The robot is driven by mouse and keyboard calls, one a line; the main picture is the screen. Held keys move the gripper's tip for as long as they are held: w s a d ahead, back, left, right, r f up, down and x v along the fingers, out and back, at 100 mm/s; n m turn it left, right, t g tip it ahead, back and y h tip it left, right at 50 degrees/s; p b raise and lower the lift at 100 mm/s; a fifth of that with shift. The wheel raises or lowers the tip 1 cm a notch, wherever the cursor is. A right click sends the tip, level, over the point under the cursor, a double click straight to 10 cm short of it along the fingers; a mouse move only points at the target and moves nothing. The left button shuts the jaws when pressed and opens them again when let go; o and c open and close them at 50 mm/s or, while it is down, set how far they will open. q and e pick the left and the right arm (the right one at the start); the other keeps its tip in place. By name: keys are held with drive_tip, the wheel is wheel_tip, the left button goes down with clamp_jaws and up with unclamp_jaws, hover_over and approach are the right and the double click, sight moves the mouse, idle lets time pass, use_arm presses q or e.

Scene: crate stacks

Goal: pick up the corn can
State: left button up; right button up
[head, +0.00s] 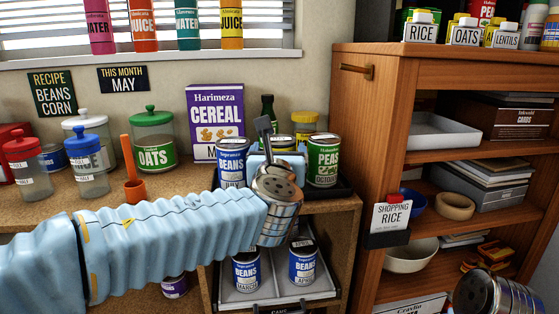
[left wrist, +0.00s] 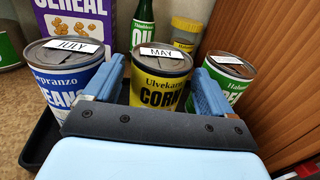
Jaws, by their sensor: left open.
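The corn can (left wrist: 162,88) is yellow and black with a dark lid and a "MAY" tag on top. It stands upright between a blue beans can (left wrist: 62,72), tagged "JULY", and a green and white peas can (left wrist: 232,72). My left gripper (left wrist: 160,70) is open, with one light blue finger on each side of the corn can. I cannot tell whether the fingers touch it. The can's lower part is hidden behind the gripper. In the head view, the left wrist and gripper hide most of the corn can (head: 281,142).
A black tray (left wrist: 32,152) holds the cans. A cereal box (head: 216,115), a dark green oil bottle (left wrist: 143,25) and a yellow-lidded jar (head: 304,123) stand behind. The wooden shelf unit (head: 372,110) rises close on the right. Beans cans (head: 302,264) stand on a lower shelf.

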use_arm(q)
drive_tip(key=w, duration=0.3)
drive_tip(key=shift+w, duration=0.2)
drive_tip(key=c, duration=1.1)
drive_tip(key=shift+o, duration=0.2)
drive_tip(key=shift+r, duration=0.1)
